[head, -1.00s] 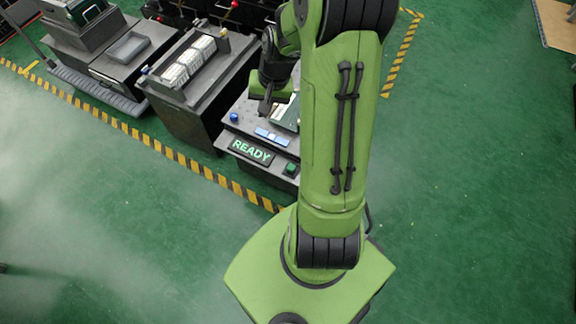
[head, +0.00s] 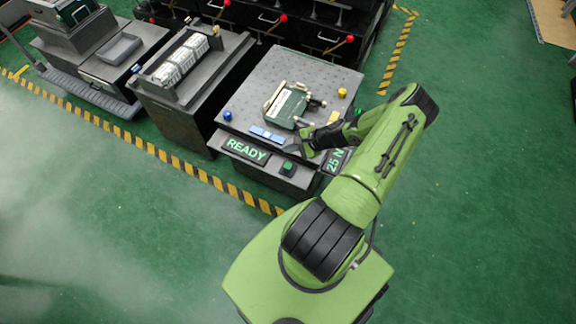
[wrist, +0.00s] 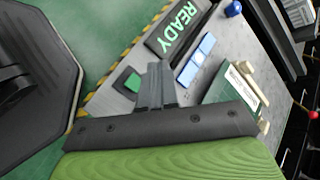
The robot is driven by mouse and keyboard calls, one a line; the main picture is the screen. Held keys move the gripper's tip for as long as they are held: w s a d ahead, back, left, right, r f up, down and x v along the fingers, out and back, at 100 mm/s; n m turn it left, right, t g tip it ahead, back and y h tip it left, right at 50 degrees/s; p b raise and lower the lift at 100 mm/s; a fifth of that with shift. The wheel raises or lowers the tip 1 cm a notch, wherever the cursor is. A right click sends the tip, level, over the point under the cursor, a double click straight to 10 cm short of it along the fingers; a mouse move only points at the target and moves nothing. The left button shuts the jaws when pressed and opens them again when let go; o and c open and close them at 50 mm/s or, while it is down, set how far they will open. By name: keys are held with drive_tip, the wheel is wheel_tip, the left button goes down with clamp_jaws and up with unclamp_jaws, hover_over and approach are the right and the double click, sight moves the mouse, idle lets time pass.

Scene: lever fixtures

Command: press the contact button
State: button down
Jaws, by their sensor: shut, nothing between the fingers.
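A green square button (head: 287,168) sits on a dark box at the front of the bench, beside the READY sign; no label on it can be read. It also shows in the wrist view (wrist: 132,83), just left of my fingers. My gripper (head: 291,148) is shut and empty, over the front edge of the bench, a little behind the button in the head view. In the wrist view the shut fingers (wrist: 157,72) point towards the bench front and appear apart from the button.
The bench top (head: 262,88) holds a green and white device (head: 288,106), blue blocks (head: 267,135), a blue knob (head: 227,115) and a yellow knob (head: 342,92). The READY sign (head: 246,150) is left of the button, a "25 N" display (head: 334,162) right. Floor is clear at right.

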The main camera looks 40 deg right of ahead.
sight(291, 166)
drive_tip(key=shift+f, duration=0.15)
wheel_tip(291, 166, down, 8)
drive_tip(key=b, duration=0.7)
drive_tip(key=shift+f, duration=0.25)
idle(1.4)
drive_tip(key=shift+f+b, duration=0.3)
drive_tip(key=shift+f, duration=0.1)
drive_tip(key=shift+f, duration=0.5)
idle(0.5)
drive_tip(key=shift+r+p, duration=0.75)
drive_tip(key=shift+r, duration=0.15)
